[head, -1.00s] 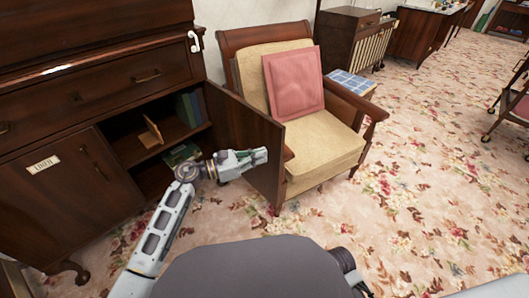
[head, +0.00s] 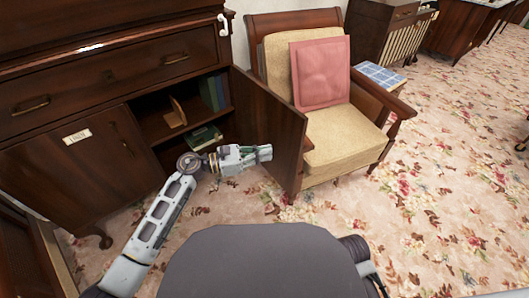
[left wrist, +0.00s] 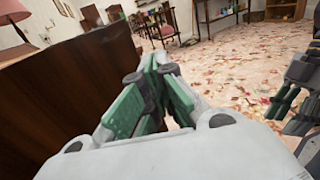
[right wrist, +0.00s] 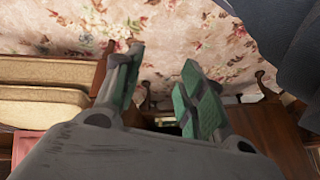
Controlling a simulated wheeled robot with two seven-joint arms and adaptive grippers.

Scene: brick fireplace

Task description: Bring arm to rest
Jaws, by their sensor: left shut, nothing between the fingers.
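My left arm reaches forward from the lower left in the head view. Its gripper (head: 264,153) is shut and empty, in front of the open cabinet door (head: 268,130). In the left wrist view its green-padded fingers (left wrist: 152,78) come together with nothing between them. A brown wooden panel (left wrist: 70,95) is at their left. In the right wrist view my right gripper (right wrist: 163,58) has its fingers spread apart, with nothing between them. The right gripper does not show in the head view. A green-and-grey gripper part of mine also shows at the right edge of the left wrist view.
A dark wooden cabinet (head: 75,160) stands at left, with books (head: 212,92) on its shelves. A cream armchair (head: 340,140) with a pink cushion (head: 320,72) is behind the door. A small blue-tiled table (head: 382,76) stands beside it. The flowered carpet (head: 440,190) is clear at right.

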